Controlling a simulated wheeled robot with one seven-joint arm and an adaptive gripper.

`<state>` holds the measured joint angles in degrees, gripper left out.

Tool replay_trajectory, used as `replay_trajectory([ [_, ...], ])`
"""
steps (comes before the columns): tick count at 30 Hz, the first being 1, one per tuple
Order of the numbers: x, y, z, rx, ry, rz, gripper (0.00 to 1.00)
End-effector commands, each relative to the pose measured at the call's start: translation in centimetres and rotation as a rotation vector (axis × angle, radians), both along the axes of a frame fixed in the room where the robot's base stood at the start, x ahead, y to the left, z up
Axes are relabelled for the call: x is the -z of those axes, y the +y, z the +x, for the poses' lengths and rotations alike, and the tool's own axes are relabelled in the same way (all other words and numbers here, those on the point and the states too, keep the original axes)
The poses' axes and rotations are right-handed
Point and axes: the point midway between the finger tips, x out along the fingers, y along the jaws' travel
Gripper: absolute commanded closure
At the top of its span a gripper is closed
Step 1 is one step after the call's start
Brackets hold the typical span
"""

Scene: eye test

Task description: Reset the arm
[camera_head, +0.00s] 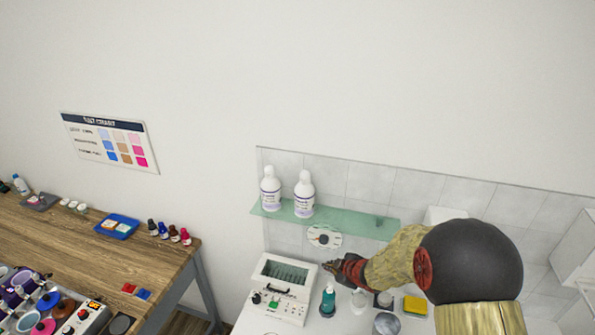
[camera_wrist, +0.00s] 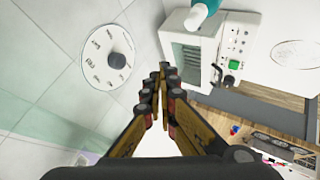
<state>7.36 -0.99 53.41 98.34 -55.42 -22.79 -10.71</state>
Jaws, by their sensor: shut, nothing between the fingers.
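My gripper (camera_head: 333,268) shows at the lower right in the head view, at the end of my raised arm. It is above the white counter, to the right of a white device with a front panel (camera_head: 280,295). In the wrist view my gripper (camera_wrist: 163,72) has its fingers together with nothing between them. The white device (camera_wrist: 215,52) also shows in the wrist view, beyond the fingertips to the right. A round dial on the wall (camera_wrist: 108,57) is to the left of the fingers.
A glass shelf (camera_head: 345,224) with two white bottles (camera_head: 270,190) runs along the wall behind my gripper. A teal bottle (camera_head: 327,302) and a yellow sponge (camera_head: 415,305) stand on the counter below. A wooden table (camera_head: 75,245) with small bottles and trays is at left.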

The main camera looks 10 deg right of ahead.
Motion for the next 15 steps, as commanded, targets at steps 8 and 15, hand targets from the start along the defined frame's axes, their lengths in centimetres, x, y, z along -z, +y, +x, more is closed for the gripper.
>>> replay_trajectory([
  [8, 4.0, -5.1, -4.7, 0.236, 0.208, -0.066, 1.0],
  [15, 0.4, -10.2, -14.2, 0.678, 0.433, -0.075, 1.0],
])
